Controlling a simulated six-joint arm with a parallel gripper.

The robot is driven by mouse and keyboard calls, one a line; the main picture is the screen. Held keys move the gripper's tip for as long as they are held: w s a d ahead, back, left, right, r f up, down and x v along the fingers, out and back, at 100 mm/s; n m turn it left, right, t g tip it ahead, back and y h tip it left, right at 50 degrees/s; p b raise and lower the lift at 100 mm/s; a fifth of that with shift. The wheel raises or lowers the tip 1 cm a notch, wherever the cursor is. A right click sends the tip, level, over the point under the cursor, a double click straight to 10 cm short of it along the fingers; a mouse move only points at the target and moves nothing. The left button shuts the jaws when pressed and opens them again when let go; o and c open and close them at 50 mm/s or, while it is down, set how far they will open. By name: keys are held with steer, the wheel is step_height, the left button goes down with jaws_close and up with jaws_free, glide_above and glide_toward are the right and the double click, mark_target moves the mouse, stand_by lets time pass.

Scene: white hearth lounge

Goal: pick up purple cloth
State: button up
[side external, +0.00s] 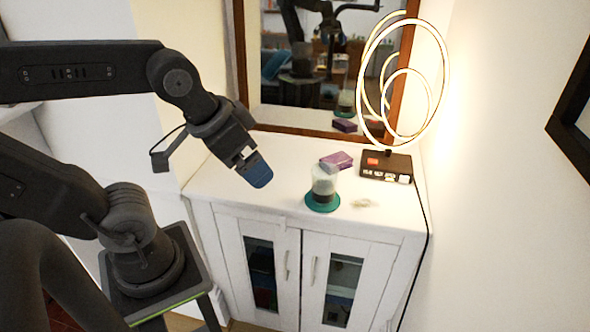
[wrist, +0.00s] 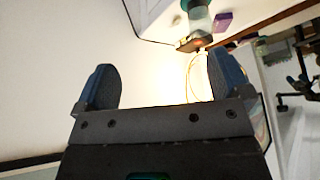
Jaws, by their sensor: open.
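The purple cloth (side external: 336,161) is a small folded purple piece on the white cabinet top, behind a glass jar. It also shows as a small purple patch at the top of the wrist view (wrist: 223,21). My gripper (side external: 258,174) is above the left part of the cabinet top, to the left of the cloth and apart from it. In the wrist view my gripper (wrist: 165,85) has its two blue fingers spread wide with nothing between them.
The jar (side external: 324,182) stands on a green round base (side external: 322,201), close to the cloth. A glowing ring lamp (side external: 387,166) with a dark base stands at the right. A framed mirror (side external: 241,60) is behind. The cabinet top's left part (side external: 222,176) is clear.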

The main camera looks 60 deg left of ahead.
steer(key=shift+w, duration=0.1)
glide_above(336, 159)
steer(key=s, duration=0.4)
steer(key=f, duration=2.1)
steer(key=shift+w+a+f, duration=0.2)
steer(key=shift+w+f, duration=0.05)
steer(key=shift+f, duration=0.1)
steer(key=shift+w+x, duration=0.2)
steer(key=shift+x, duration=1.25)
steer(key=shift+w+x, duration=0.15)
steer(key=shift+x, duration=1.25)
steer(key=shift+d+r, duration=0.15)
